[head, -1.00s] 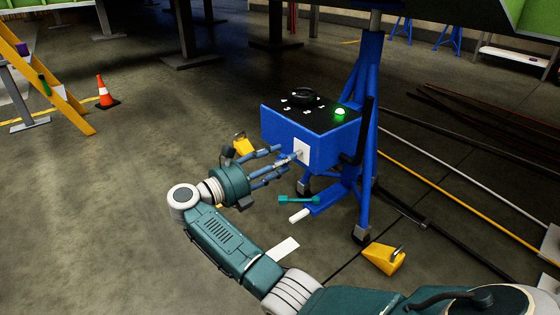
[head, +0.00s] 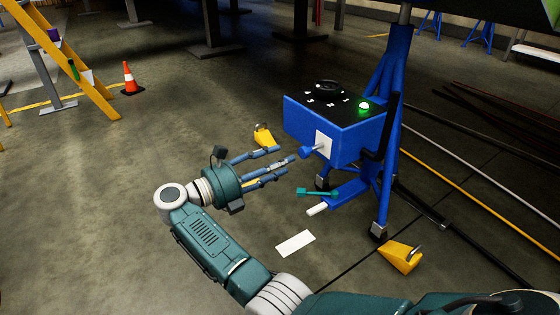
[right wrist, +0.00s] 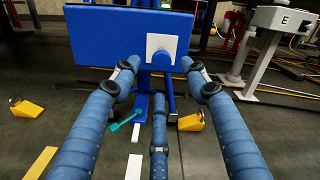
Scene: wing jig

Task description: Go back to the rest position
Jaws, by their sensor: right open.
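My right gripper (head: 283,164) is open and empty in the head view. Its blue fingers point at the blue control box (head: 330,126), with a gap between them and the box. The box has a black top with a dial (head: 329,87) and a lit green lamp (head: 364,105). A blue knob (head: 309,152) sticks out of the white plate on its front. In the right wrist view the spread fingers reach toward the box (right wrist: 120,38) and its white plate (right wrist: 160,47); nothing is between them. My left gripper is not in view.
Yellow chocks (head: 401,256) (head: 263,136) lie on the floor near the blue stand (head: 394,110). A teal tool (head: 317,192) lies at its foot. An orange cone (head: 132,78) and a yellow ladder (head: 72,60) stand at the far left. Long rods lie at right.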

